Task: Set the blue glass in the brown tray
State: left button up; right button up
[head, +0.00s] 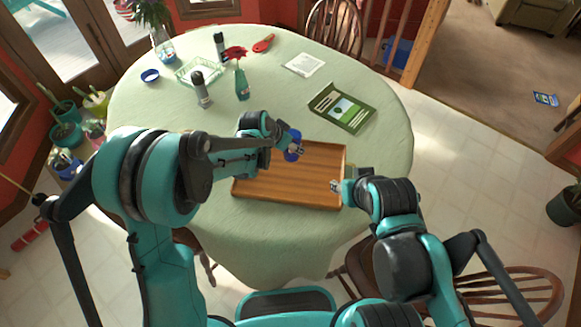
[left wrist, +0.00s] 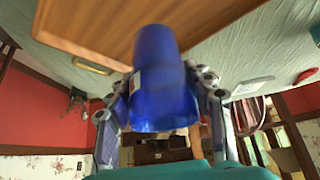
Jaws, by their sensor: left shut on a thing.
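The blue glass (head: 292,152) is held in my left gripper (head: 297,150), over the back part of the brown tray in the head view. In the left wrist view, the blue glass (left wrist: 160,85) fills the middle, with the fingers of my left gripper (left wrist: 160,100) closed on both sides of it. The brown wooden tray (head: 305,185) lies on the table; its edge shows in the left wrist view (left wrist: 120,25). I cannot tell whether the glass touches the tray. My right gripper (head: 337,186) is at the tray's right edge; its finger opening is unclear.
The round table (head: 150,108) has a pale green cloth. A green picture frame (head: 342,108) lies behind the tray.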

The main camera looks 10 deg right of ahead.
pick_arm(q)
jog(key=shift+s+d, duration=0.25)
jog(key=shift+s, duration=0.45)
jog(key=shift+a+f, duration=0.2)
jog(key=shift+a, duration=0.05)
jog(key=w+a+f+b, duration=0.1)
jog(key=a+f, duration=0.2)
jog(key=w+a+f+b, duration=0.2)
jog(key=a+f, duration=0.1)
jog(key=f, duration=0.1)
jog(key=w+a+f+b, duration=0.1)
jog(key=w+a+f, duration=0.1)
jog(key=a+f, duration=0.1)
jog(key=shift+a+f+b, duration=0.15)
jog(key=shift+a+b, duration=0.1)
jog(key=shift+b, duration=0.05)
jog(key=shift+w+f, duration=0.1)
jog(key=shift+f, duration=0.05)
